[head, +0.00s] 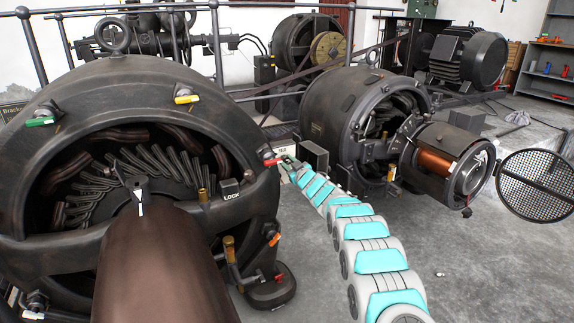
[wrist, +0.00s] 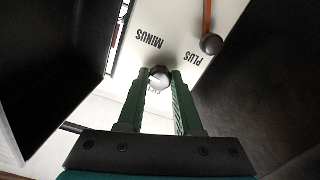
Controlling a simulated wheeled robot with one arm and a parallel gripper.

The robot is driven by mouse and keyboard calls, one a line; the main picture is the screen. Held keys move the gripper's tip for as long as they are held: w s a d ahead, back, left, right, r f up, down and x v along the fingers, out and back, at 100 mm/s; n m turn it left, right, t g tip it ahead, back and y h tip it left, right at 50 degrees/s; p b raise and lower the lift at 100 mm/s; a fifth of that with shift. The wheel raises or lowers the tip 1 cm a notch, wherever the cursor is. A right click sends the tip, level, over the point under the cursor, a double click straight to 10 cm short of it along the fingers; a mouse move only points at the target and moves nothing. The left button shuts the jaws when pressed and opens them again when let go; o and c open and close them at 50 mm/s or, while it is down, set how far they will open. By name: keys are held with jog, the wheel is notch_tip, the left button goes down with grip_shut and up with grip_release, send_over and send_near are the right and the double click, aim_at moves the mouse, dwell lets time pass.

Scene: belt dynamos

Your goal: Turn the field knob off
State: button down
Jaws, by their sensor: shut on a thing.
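The field knob (wrist: 159,77) is a small round grey knob on a pale panel, seen in the wrist view. My gripper (wrist: 160,80) has its two green fingers on either side of the knob and is shut on it. Tiny marks beside the knob are too small to read. In the head view my gripper (head: 290,163) is at the end of my white and turquoise arm, at a small pale box by the big dynamo; the knob itself is hidden there.
The panel (wrist: 130,70) bears the words MINUS and PLUS, with a copper-coloured lever (wrist: 210,42) near PLUS. Dark walls flank my gripper closely. In the head view a large dynamo (head: 75,95) stands left and a smaller dynamo (head: 345,105) behind. The floor (head: 460,255) at right is mostly clear.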

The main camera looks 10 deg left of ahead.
jog(key=n+b, duration=0.1)
jog(key=n, duration=0.1)
jog(key=n+b, duration=0.1)
jog(key=n, duration=0.2)
jog(key=shift+d+f+n+b, duration=0.1)
jog(key=shift+f+n+b, duration=0.1)
jog(key=shift+n+b, duration=0.15)
jog(key=n+b, duration=0.2)
jog(key=n, duration=0.2)
jog(key=shift+r+n, duration=0.1)
jog(key=shift+n, duration=0.15)
jog(key=n+b, duration=0.1)
jog(key=n, duration=0.3)
jog(key=shift+n+b, duration=0.3)
jog(key=shift+b, duration=0.1)
jog(key=n, duration=0.4)
jog(key=shift+n, duration=0.3)
jog(key=c, duration=0.6)
grip_release()
jog(key=shift+r, duration=0.1)
